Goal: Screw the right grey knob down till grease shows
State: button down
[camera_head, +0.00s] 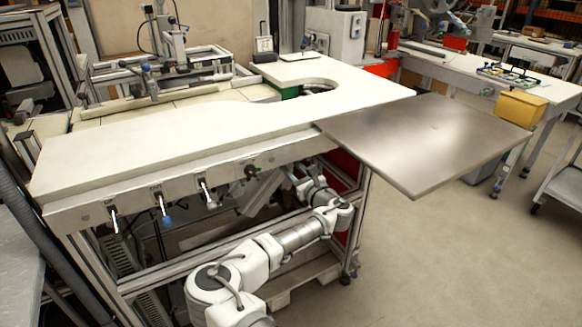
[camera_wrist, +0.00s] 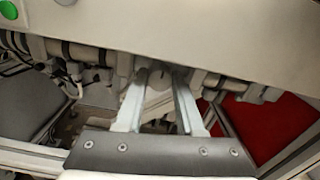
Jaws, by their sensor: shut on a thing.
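In the wrist view, my gripper (camera_wrist: 160,72) reaches under the edge of the pale bench. Its two long pale fingers are closed on a small light-grey round knob (camera_wrist: 158,77), which shows between their tips. The fingers hide the knob's sides, and its far part is in shadow. In the head view, my gripper (camera_head: 293,177) is below the bench's front edge at the right, mostly hidden by the frame, and the knob cannot be made out there. No grease can be made out in either view.
The pale bench top (camera_head: 190,130) overhangs my arm, with levers (camera_head: 162,207) along its front rail. A brown metal plate (camera_head: 425,140) juts out to the right. In the wrist view, pipes and fittings (camera_wrist: 85,52) crowd the left, and a red panel (camera_wrist: 265,125) stands at right.

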jog(key=m+p, duration=0.1)
jog(key=m, duration=0.3)
jog(key=shift+r, duration=0.15)
jog(key=m+p, duration=0.1)
jog(key=m, duration=0.3)
jog(key=shift+p, duration=0.35)
jog(key=m, duration=0.9)
jog(key=shift+m, duration=0.3)
jog(key=m+b, duration=0.2)
jog(key=m, duration=0.2)
jog(key=shift+f, duration=0.2)
jog(key=m+b, duration=0.2)
jog(key=m, duration=0.3)
jog(key=m+b, duration=0.2)
jog(key=m, duration=0.2)
jog(key=shift+m+b, duration=0.5)
jog(key=shift+m, duration=1.6)
